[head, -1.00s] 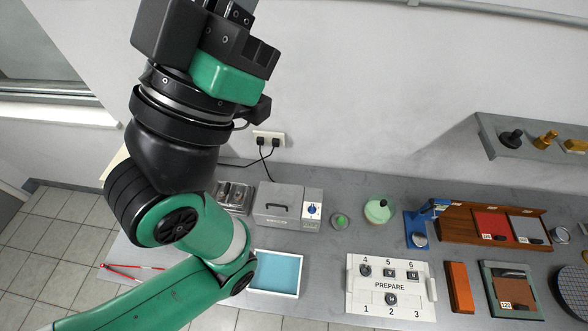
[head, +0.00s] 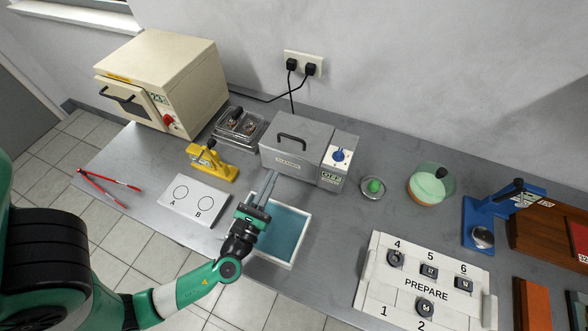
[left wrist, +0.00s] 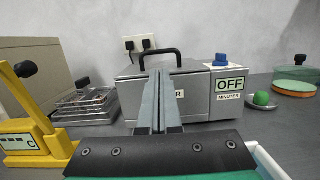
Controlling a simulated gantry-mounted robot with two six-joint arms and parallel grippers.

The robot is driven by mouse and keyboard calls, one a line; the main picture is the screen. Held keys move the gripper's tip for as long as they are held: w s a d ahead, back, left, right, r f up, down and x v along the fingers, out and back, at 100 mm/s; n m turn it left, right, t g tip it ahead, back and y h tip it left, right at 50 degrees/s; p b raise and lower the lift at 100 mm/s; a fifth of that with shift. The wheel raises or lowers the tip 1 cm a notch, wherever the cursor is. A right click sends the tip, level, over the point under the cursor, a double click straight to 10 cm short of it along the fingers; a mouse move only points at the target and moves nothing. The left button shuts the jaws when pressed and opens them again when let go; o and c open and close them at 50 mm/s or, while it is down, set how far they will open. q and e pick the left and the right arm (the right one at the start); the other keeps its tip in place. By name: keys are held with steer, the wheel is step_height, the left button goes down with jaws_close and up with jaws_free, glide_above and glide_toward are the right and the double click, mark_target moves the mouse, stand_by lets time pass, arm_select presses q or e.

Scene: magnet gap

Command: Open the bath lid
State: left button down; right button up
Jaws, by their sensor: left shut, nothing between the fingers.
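The bath (head: 300,150) is a grey metal box at the back of the bench, with a lid (head: 308,132) that is closed. A dark handle (head: 292,139) stands on the lid; it also shows in the left wrist view (left wrist: 161,52). A control box with a blue knob (head: 340,156) and an OFF display (left wrist: 229,85) is on the bath's right side. My left gripper (head: 268,181) is shut and empty, in front of the bath and above the blue-lined tray. In the left wrist view its fingers point at the bath's front, below the handle. My right gripper is not in view.
A white tray with a blue inside (head: 303,243) lies below my left gripper. A yellow press (head: 212,163) and a wire basket (head: 238,128) stand left of the bath. A cream oven (head: 165,75) is further left.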

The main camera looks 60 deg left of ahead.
arm_select(q)
steer(key=f+x, duration=0.2)
steer(key=x, duration=0.7)
steer(key=shift+w+a+r+p, duration=0.2)
steer(key=shift+a+r+p, duration=0.2)
steer(key=shift+a, duration=0.15)
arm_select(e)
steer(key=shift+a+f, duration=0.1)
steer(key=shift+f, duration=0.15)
